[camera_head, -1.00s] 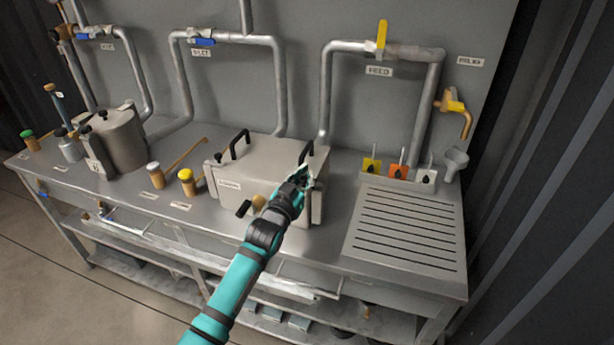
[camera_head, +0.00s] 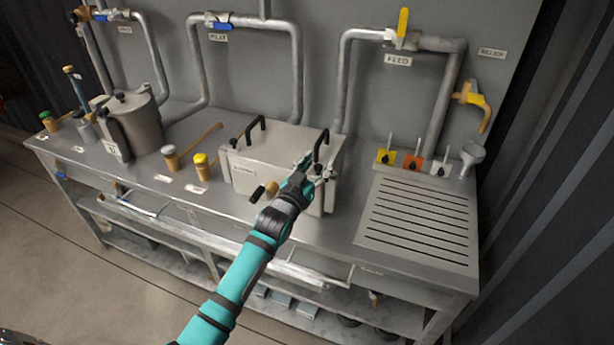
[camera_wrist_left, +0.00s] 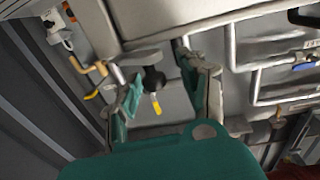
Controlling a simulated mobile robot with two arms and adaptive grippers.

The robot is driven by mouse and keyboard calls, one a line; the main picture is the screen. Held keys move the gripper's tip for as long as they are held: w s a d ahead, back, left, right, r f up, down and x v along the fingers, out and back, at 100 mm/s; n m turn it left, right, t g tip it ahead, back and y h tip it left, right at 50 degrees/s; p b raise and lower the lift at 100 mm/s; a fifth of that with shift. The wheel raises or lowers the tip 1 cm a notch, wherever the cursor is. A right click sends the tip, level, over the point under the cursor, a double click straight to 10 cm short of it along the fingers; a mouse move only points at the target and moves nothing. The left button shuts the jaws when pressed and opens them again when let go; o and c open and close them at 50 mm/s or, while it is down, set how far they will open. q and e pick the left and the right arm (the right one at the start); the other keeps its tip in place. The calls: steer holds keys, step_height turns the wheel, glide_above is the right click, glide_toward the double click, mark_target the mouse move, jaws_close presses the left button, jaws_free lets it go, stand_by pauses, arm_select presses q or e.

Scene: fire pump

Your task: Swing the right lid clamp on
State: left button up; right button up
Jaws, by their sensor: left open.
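A grey metal box (camera_head: 265,180) stands on the bench, with a flat lid (camera_head: 285,142) carrying two black bar handles. My left gripper (camera_head: 309,167) is at the box's front right corner, beside the right handle (camera_head: 321,146). It is open. The right lid clamp is mostly hidden behind the gripper in the head view. In the left wrist view a clamp with a dark knob (camera_wrist_left: 153,79) and a metal bar shows between the spread fingers (camera_wrist_left: 168,88). I cannot tell whether a finger touches it. My right gripper is not in view.
A slotted drain plate (camera_head: 420,222) lies to the right. Yellow, orange and white holders (camera_head: 413,162) and a funnel (camera_head: 473,158) stand behind it. A round pot (camera_head: 135,122) and capped bottles (camera_head: 201,168) stand to the left. Pipes run along the back wall.

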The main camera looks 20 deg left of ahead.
arm_select(q)
steer(key=s+a, duration=0.1)
steer(key=s, duration=1)
steer(key=shift+s+a, duration=0.15)
steer(key=shift+a, duration=0.1)
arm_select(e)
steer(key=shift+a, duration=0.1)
arm_select(q)
steer(key=shift+o, duration=0.3)
steer(key=s+a+m+h+b, duration=0.2)
steer(key=s+a+h+b, duration=0.1)
steer(key=s, duration=0.2)
steer(key=shift+g, duration=0.3)
steer(key=x, duration=0.5)
steer(key=p+x, duration=0.1)
steer(key=x, duration=0.5)
steer(key=p+x, duration=0.1)
steer(key=x, duration=0.5)
steer(key=shift+d+f, duration=0.25)
steer(key=shift+f, duration=0.15)
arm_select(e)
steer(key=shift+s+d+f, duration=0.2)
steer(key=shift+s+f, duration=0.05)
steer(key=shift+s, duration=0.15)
arm_select(q)
steer(key=shift+c, duration=0.2)
jaws_close()
